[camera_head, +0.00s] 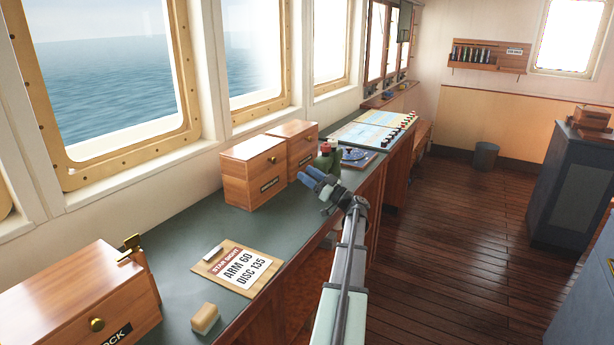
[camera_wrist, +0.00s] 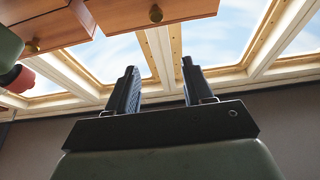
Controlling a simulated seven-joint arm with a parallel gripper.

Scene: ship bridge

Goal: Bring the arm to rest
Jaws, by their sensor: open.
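My gripper (camera_head: 313,178) is held above the right edge of the green-topped counter (camera_head: 195,228), its fingers pointing left towards the wooden boxes. In the wrist view my gripper (camera_wrist: 161,80) shows two dark fingers spread apart with nothing between them. My arm reaches up from the bottom of the head view, stretched along the counter's edge. Any contact between the fingers and the nearby things cannot be made out.
Two wooden boxes (camera_head: 253,172) stand just left of my gripper. A green object (camera_head: 326,157) and a blue instrument (camera_head: 357,157) are close behind it. A clipboard (camera_head: 238,268), a tan block (camera_head: 205,318) and a larger box (camera_head: 75,300) are nearer. Open floor (camera_head: 460,230) lies right.

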